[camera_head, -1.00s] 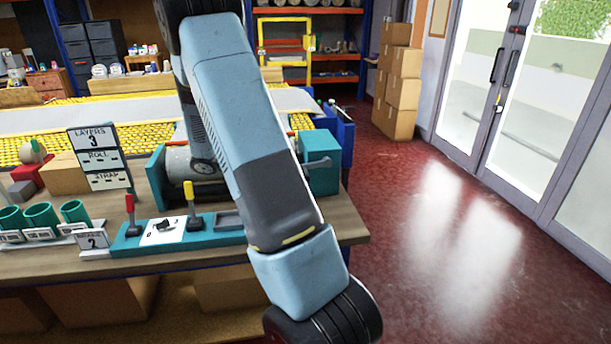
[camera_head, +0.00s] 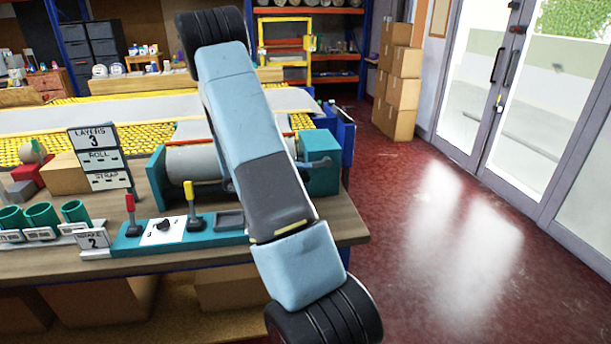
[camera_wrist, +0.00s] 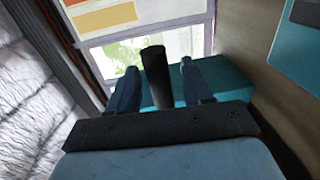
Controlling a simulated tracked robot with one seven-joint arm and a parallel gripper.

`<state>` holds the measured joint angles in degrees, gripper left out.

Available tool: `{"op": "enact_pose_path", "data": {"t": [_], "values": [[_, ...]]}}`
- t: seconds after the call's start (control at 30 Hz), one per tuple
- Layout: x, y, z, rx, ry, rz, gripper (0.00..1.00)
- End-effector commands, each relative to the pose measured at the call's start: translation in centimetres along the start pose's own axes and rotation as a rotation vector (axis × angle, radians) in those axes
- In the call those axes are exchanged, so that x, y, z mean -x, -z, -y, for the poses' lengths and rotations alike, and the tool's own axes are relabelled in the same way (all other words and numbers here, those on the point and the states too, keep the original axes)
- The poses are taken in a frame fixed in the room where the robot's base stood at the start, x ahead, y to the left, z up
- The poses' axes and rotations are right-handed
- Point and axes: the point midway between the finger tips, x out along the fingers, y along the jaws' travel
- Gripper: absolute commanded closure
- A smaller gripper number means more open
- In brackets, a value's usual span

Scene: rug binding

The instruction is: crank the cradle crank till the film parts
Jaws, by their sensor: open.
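The cradle's teal end blocks show in the head view, the right one (camera_head: 321,178) near the bench's right end. A grey crank arm (camera_head: 318,163) sticks out at this block. The pale roll (camera_head: 190,162) lies in the cradle, partly behind my arm. In the wrist view, my gripper (camera_wrist: 158,67) is open, with a dark upright handle (camera_wrist: 153,62), apparently the crank's, between its fingers. I see a gap beside the right finger; contact on the left is unclear. A silvery, wrinkled wrapped surface (camera_wrist: 35,110), perhaps film, is at left.
A control panel (camera_head: 130,241) with a red and a yellow lever sits at the bench's front. Teal cups (camera_head: 42,215) stand at left. Boxes (camera_head: 403,92) are stacked behind; the red floor at right is clear.

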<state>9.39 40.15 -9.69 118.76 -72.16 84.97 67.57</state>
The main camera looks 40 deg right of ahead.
Motion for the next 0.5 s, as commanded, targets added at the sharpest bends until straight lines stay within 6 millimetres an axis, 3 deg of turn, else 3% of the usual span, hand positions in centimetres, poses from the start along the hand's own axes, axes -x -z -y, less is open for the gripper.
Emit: {"op": "enact_pose_path", "data": {"t": [0.4,0.5], "values": [[-0.88,-0.02,0.01,0.000,0.001,0.001,0.50],[-0.89,-0.02,0.01,0.000,0.001,0.001,0.59]]}}
